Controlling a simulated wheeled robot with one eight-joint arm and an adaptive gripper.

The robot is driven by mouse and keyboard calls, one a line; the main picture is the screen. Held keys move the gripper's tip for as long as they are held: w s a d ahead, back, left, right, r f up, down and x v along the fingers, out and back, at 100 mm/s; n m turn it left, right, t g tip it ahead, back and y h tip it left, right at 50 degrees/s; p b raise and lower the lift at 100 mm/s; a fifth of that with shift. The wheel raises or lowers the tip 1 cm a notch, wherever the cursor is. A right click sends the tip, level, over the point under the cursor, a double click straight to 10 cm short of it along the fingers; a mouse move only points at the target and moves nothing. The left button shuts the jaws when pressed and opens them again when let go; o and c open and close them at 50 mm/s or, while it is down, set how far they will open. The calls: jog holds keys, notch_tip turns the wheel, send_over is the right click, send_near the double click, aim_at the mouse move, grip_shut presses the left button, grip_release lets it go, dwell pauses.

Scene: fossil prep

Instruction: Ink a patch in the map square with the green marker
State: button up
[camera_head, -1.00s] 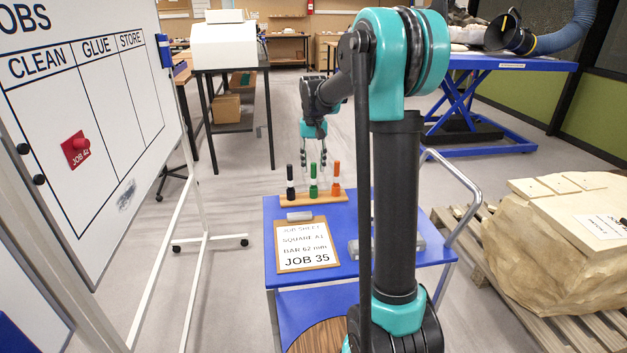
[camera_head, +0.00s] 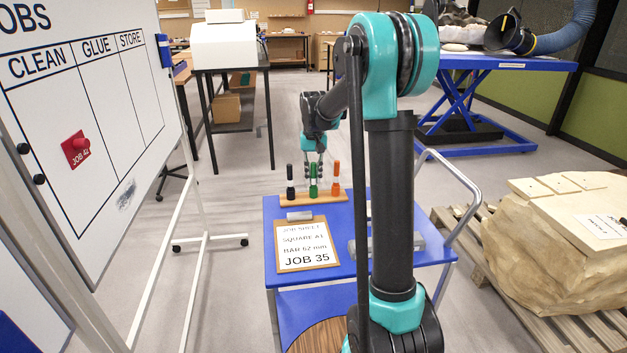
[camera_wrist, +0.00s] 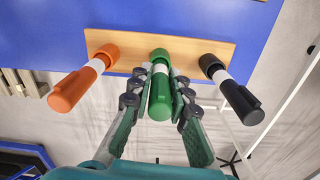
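The green marker (camera_wrist: 159,92) stands upright in a wooden holder (camera_wrist: 205,48) between an orange marker (camera_wrist: 84,82) and a black marker (camera_wrist: 232,90). The head view also shows the green marker (camera_head: 313,183), partly hidden by my gripper. My gripper (camera_wrist: 162,72) has its fingers on either side of the green marker. A narrow gap shows beside the marker, so the fingers look open around it. A job sheet (camera_head: 306,245) on a clipboard on the blue cart (camera_head: 350,212) reads "SQUARE A1", "BAR 62 mm", "JOB 35". No map square can be made out.
A whiteboard (camera_head: 75,130) with CLEAN, GLUE and STORE columns and a red tag (camera_head: 75,149) stands at left. A big pale rock (camera_head: 560,240) sits on a pallet at right. A cart handle (camera_head: 460,180) rises at right.

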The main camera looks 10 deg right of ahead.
aim_at(313, 163)
grip_shut()
jog(key=shift+r, duration=0.15)
jog(key=shift+r, duration=0.5)
jog(key=shift+r, duration=3.2)
jog(key=shift+r, duration=2.5)
